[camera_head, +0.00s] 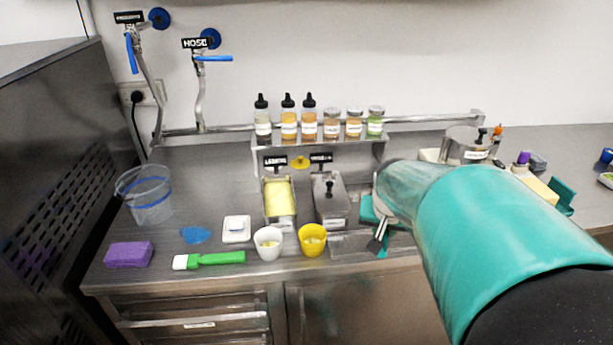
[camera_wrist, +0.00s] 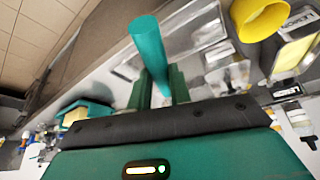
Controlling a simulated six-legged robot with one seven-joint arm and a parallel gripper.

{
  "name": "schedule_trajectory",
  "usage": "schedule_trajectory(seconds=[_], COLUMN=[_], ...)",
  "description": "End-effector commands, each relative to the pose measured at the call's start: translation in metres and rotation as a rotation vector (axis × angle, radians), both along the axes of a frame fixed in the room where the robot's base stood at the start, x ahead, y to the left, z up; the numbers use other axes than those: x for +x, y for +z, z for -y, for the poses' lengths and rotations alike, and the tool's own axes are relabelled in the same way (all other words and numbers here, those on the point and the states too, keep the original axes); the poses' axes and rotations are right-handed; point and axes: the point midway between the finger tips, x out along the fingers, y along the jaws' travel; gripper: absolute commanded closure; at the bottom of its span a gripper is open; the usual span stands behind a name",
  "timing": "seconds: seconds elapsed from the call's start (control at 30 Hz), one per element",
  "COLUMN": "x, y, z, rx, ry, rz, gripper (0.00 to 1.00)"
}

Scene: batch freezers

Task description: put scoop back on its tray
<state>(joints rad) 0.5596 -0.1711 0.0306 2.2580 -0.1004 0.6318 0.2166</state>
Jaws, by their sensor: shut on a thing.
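My gripper (camera_head: 378,243) hangs over the front of the counter at the right of the yellow cup, with my arm hiding much of it. In the wrist view its two dark green fingers (camera_wrist: 160,88) are shut on a teal cylindrical handle, which I take to be the scoop (camera_wrist: 148,45). The handle sticks out beyond the fingers, tilted. Teal parts also show around the gripper in the head view (camera_head: 383,252); the scoop's bowl is not clear. A flat, shiny tray (camera_head: 350,246) lies on the counter just left of the gripper. I cannot tell whether the scoop touches it.
A yellow cup (camera_head: 312,240) and a white cup (camera_head: 268,243) stand left of the tray. Behind are a metal lidded container (camera_head: 331,205) and a pan of yellow stuff (camera_head: 280,200). A green brush (camera_head: 215,259) and purple block (camera_head: 129,254) lie at the front left.

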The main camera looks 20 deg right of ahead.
Motion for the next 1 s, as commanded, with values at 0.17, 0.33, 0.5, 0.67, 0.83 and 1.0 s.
schedule_trajectory(seconds=[0.17, 0.33, 0.5, 0.67, 0.83, 1.0], x=[0.018, 0.031, 0.038, 0.041, 0.041, 0.041], y=[-0.025, -0.052, -0.063, -0.078, -0.099, -0.099], z=[0.027, 0.046, 0.056, 0.06, 0.06, 0.06], rx=[0.003, 0.003, 0.0, 0.001, 0.001, 0.0], ry=[-0.003, -0.003, -0.002, -0.001, -0.002, -0.002], rz=[-0.005, -0.003, 0.0, -0.003, 0.0, 0.001], gripper=[1.0, 1.0, 1.0, 1.0, 1.0, 1.0])
